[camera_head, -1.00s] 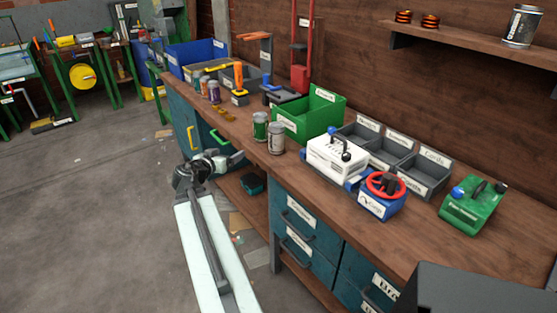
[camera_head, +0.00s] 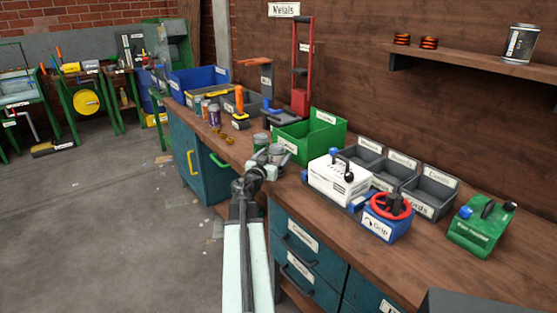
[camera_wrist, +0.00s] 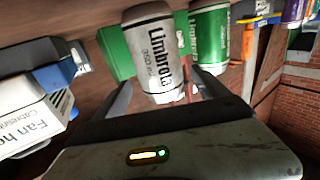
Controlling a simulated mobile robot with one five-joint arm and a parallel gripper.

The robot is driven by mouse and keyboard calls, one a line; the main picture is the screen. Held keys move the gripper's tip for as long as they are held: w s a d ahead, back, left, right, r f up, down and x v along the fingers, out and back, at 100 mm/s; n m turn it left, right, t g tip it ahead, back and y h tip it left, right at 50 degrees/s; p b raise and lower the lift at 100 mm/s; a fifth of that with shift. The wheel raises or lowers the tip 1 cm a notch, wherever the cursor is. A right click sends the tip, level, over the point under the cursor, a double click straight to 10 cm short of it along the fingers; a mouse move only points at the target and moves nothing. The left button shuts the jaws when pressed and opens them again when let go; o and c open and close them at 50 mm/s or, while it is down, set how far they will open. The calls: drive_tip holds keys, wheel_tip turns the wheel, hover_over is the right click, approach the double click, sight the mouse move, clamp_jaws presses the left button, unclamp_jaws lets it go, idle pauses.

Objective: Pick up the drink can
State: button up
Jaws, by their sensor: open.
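A silver drink can (camera_head: 277,152), marked "Limbrola" in the wrist view (camera_wrist: 152,50), stands upright on the workbench near its front edge. A green drink can (camera_head: 260,140) stands just behind it; in the wrist view it is to the right (camera_wrist: 209,38). My gripper (camera_head: 264,166) is at the bench edge, right by the cans and partly covering them in the head view. In the wrist view my open gripper (camera_wrist: 163,90) has one finger on each side of the silver can's near end. Whether either finger touches it cannot be told.
A green bin (camera_head: 312,140) stands behind the cans, and a white fan heater box (camera_head: 338,180) to their right. Smaller cans (camera_head: 214,116) stand farther left along the bench. Another can (camera_head: 520,44) is on the wall shelf.

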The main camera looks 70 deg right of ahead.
drive_tip(key=shift+d, duration=1.25)
drive_tip(key=shift+a, duration=0.1)
drive_tip(key=shift+c, duration=0.2)
drive_tip(key=c, duration=1.3)
drive_tip(key=shift+c, duration=0.3)
drive_tip(key=shift+r, duration=0.1)
